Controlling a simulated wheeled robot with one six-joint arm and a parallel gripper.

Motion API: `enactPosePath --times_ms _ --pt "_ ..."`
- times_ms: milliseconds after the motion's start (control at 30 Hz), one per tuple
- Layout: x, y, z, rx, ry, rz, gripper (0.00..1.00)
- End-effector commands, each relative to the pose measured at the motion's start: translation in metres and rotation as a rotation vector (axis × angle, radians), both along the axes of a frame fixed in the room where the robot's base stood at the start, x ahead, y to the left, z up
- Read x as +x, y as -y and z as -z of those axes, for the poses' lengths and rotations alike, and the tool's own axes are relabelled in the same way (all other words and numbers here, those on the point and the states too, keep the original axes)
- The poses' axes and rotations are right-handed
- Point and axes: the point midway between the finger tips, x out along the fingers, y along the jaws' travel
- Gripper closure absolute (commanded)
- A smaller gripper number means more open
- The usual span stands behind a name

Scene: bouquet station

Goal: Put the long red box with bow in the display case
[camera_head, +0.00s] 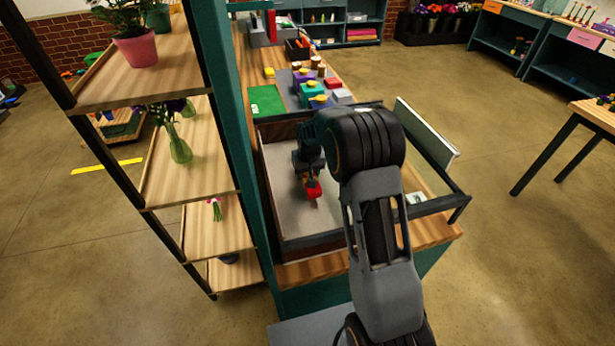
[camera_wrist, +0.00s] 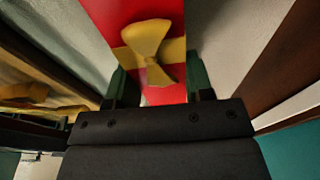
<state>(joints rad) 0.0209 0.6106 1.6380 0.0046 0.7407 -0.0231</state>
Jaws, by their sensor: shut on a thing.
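The long red box with a yellow bow (camera_wrist: 125,15) is between the fingers of my gripper (camera_wrist: 155,92) in the wrist view, with the bow facing the camera. In the head view the red box (camera_head: 313,190) shows as a small red end below my gripper (camera_head: 310,178). My gripper is shut on the box, inside the outline of the display case (camera_head: 282,122), over its pale floor. The case has dark frame edges and low brown sides. I cannot tell whether the box touches the case floor. My arm hides part of the case.
A wooden shelf rack (camera_head: 190,185) with potted plants and a teal post (camera_head: 232,110) stand close on the left. Several small gift boxes and a green mat (camera_head: 266,100) lie on the counter behind the case. A pale panel (camera_head: 427,130) stands at the case's right.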

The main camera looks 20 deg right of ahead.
Motion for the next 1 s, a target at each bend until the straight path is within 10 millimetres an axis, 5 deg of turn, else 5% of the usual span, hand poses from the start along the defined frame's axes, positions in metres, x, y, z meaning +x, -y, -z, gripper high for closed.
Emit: enactPosePath --times_ms 200,533,567,600,800,1000 --pt "-0.001 0.0 0.023 0.0 -0.002 0.0 0.79" --pt "-0.001 0.0 0.027 0.0 -0.001 0.0 0.79" --pt "-0.001 0.0 0.026 0.0 -0.002 0.0 0.51" --pt "-0.001 0.0 0.025 0.0 -0.002 0.0 0.47" --pt "-0.001 0.0 0.025 0.0 -0.002 0.0 0.28" --pt "-0.001 0.0 0.025 0.0 -0.002 0.0 0.27"
